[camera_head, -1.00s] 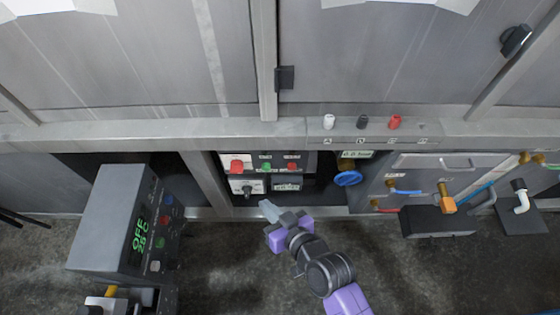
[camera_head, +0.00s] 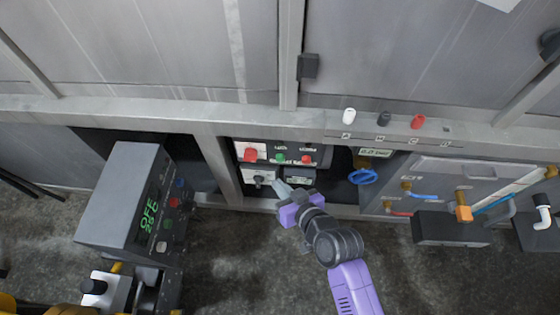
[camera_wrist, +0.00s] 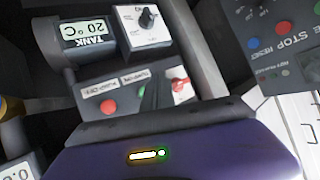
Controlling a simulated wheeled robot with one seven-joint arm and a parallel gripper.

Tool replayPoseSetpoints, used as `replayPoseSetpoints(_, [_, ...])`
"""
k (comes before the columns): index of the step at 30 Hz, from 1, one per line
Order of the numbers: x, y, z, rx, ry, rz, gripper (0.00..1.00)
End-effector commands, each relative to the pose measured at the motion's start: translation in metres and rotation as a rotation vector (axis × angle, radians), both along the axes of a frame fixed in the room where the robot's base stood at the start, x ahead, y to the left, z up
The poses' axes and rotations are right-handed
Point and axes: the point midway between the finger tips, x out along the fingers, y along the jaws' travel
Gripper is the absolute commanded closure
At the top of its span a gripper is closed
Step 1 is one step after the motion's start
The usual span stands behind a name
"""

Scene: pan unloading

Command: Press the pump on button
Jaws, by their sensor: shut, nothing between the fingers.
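The control panel (camera_head: 265,146) sits in the recess under the steel counter. In the head view its green button (camera_head: 280,159) lies between a large red button (camera_head: 250,154) and a smaller red one (camera_head: 306,159). In the wrist view, upside down, the green button (camera_wrist: 141,91) is partly hidden, and the label over the smaller red button (camera_wrist: 108,107) seems to read pump off. My gripper (camera_head: 281,187) is shut and empty, its grey fingertips in front of the panel, just below the green button in the picture. I cannot tell any contact.
A black knob (camera_head: 259,181) and the tank display (camera_wrist: 87,33) sit below the buttons. A grey control box (camera_head: 120,195) stands at left. A blue valve wheel (camera_head: 362,176) is to the right of the panel. The counter edge (camera_head: 200,112) overhangs the recess.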

Motion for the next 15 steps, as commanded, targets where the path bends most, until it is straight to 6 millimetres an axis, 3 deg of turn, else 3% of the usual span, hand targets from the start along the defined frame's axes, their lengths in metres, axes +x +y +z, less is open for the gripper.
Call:
replayPoseSetpoints(7, [0.029, 0.000, -0.001, 0.002, 0.000, 0.000, 1.00])
replayPoseSetpoints(15, [0.040, -0.001, 0.000, 0.001, 0.001, 0.000, 1.00])
